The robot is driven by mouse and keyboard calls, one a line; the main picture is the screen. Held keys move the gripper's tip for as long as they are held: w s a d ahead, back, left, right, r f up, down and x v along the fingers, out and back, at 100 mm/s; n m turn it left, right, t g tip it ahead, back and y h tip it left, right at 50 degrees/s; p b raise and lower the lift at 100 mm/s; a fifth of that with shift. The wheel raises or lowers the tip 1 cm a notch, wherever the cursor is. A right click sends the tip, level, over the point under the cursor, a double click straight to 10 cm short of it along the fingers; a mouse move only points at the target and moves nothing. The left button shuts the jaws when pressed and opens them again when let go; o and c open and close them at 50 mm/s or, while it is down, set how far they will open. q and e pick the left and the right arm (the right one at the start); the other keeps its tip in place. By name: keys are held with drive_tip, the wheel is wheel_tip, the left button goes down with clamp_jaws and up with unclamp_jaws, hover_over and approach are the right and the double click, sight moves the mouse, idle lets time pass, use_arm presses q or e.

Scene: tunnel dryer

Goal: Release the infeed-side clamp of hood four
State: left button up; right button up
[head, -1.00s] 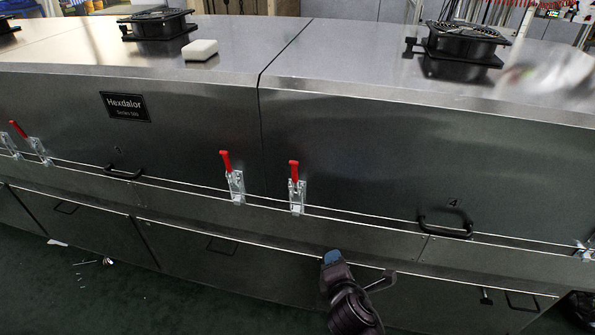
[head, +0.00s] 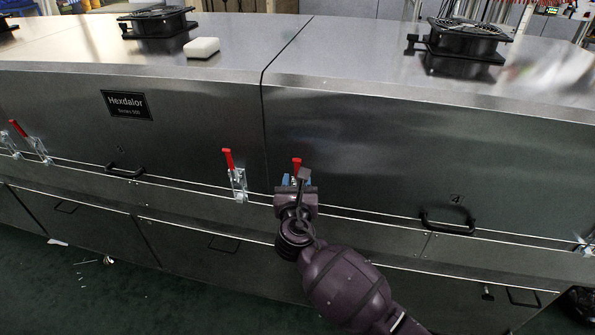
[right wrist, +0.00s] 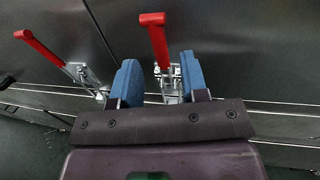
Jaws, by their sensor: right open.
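Hood four (head: 380,150) is the right-hand steel hood, marked with a 4 above its black handle. The clamp at its left end has a red lever (head: 297,162) standing upright; its metal base is mostly hidden by my gripper in the head view. In the right wrist view this clamp (right wrist: 154,38) stands beyond and between the blue fingertips. My right gripper (head: 296,182) is open in front of the clamp, and it also shows in the right wrist view (right wrist: 160,78). I cannot tell whether the fingers touch the lever. My left gripper is not in view.
The neighbouring hood's clamp (head: 235,178), also with an upright red lever, stands just left across the seam. Another clamp (head: 586,245) shows partly at the right edge. Hood four's black handle (head: 448,222) sticks out to the right. A white block (head: 202,47) lies on the left hood.

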sight(297, 170)
drive_tip(key=shift+w+d+b, duration=0.15)
drive_tip(key=shift+w+b, duration=0.05)
drive_tip(key=shift+w, duration=1)
drive_tip(key=shift+w+d+b, duration=0.15)
drive_tip(key=shift+w, duration=1.05)
drive_tip(key=shift+c, duration=0.3)
clamp_jaws()
